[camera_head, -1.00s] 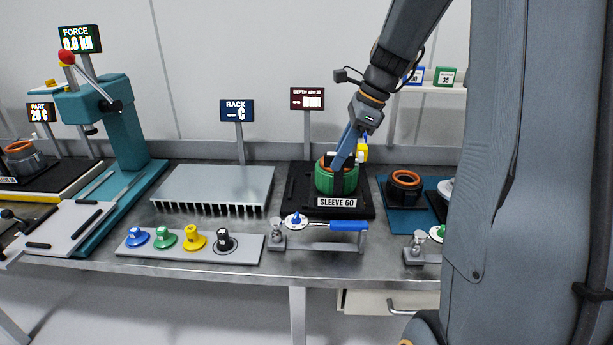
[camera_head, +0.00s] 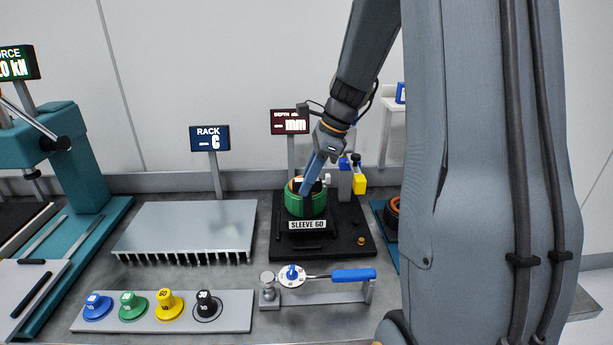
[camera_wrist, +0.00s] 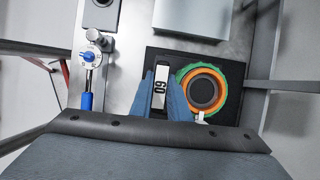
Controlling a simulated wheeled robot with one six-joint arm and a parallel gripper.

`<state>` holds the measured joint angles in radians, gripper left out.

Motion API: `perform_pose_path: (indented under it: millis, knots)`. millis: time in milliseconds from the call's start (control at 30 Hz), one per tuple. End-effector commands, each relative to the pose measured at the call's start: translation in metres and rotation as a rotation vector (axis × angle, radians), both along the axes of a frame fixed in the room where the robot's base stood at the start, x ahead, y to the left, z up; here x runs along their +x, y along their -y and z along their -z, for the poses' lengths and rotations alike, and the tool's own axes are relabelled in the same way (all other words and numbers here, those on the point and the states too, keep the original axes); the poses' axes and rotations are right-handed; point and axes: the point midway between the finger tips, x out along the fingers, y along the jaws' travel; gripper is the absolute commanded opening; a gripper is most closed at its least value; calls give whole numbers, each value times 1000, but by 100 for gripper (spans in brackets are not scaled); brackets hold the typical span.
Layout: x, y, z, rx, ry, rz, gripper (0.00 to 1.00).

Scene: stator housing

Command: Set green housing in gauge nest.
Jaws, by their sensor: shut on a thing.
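The green housing (camera_head: 293,204), with an orange inner ring, is at the black gauge nest (camera_head: 345,242), behind its SLEEVE 60 label (camera_head: 307,224). My gripper (camera_head: 306,190) reaches down from the upper right and is shut on the housing. In the wrist view the housing (camera_wrist: 187,72) shows from above as a green ring around orange and a dark centre, over the nest's black plate (camera_wrist: 234,70). I cannot tell whether the housing rests fully on the nest.
A yellow-and-blue fixture (camera_head: 358,183) stands right of the housing. A dial gauge with a blue handle (camera_head: 353,275) lies in front. A finned grey rack (camera_head: 185,228) is to the left, and coloured knobs (camera_head: 168,305) sit front left. A depth display (camera_head: 290,122) stands behind.

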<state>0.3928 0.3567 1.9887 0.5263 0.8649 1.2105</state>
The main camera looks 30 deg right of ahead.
Motion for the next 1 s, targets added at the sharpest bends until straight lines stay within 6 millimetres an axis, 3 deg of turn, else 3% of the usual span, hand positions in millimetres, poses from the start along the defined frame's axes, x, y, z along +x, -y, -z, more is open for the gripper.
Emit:
perform_pose_path:
  millis: [600, 967, 1000]
  knots:
    - [0, 1, 52, -1, 2, 2, 0]
    - [1, 1, 55, -1, 3, 2, 0]
    - [0, 1, 57, 0, 0, 2, 17]
